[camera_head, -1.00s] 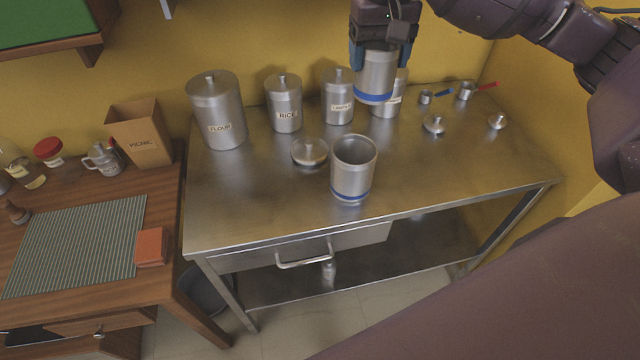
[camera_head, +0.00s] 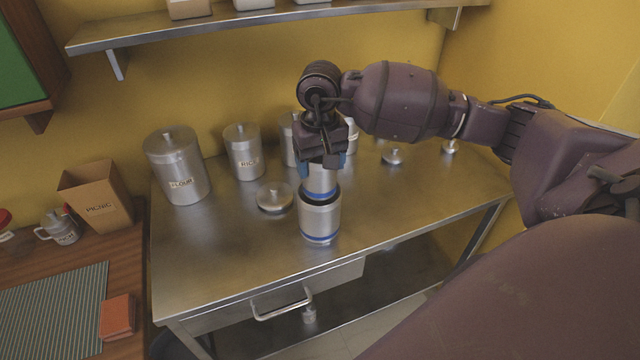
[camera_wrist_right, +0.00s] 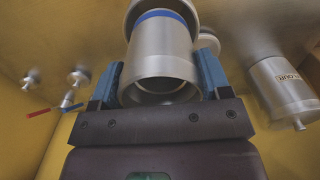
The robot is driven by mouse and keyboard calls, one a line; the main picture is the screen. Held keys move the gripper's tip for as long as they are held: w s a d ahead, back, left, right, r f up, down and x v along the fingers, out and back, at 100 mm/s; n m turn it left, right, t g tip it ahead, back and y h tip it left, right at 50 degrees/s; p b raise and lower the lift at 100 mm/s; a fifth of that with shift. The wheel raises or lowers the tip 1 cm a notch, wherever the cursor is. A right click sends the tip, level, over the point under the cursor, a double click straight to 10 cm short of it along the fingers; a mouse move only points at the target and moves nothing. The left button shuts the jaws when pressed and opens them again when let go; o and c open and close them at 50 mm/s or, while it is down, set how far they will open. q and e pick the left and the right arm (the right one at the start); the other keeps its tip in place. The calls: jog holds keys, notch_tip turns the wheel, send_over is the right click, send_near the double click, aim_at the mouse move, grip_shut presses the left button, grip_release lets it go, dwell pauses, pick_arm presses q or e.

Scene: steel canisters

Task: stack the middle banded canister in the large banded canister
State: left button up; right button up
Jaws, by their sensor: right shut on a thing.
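The large banded canister (camera_head: 319,222) stands open and upright on the steel table, a blue band near its base. My right gripper (camera_head: 322,165) is directly above it, pointing down, its blue fingers shut on the middle banded canister (camera_head: 320,180). The middle canister is upright, its lower blue band at about the large canister's rim; whether its base is inside the mouth I cannot tell. In the right wrist view the middle canister (camera_wrist_right: 162,55) sits between the fingers (camera_wrist_right: 157,80), with the large canister's rim beyond its banded end. My left gripper is not in view.
A loose lid (camera_head: 275,198) lies left of the large canister. FLOUR (camera_head: 178,168) and RICE (camera_head: 244,153) canisters stand behind, with others partly hidden by my arm. Small lids (camera_head: 392,157) lie at the back right. The table's front (camera_head: 240,285) is clear.

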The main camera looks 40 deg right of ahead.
aim_at(320, 191)
jog(key=shift+f, duration=3.05)
jog(key=shift+s+a+f+b, duration=0.1)
jog(key=shift+s+f+b, duration=0.25)
jog(key=shift+f+b, duration=0.45)
jog(key=o, duration=1)
jog(key=shift+a+f, duration=0.1)
jog(key=shift+a, duration=0.05)
jog(key=shift+o, duration=0.2)
jog(key=shift+r+p, duration=0.4)
notch_tip(320, 191, up, 13)
jog(key=shift+w+d, duration=0.2)
jog(key=shift+w, duration=0.15)
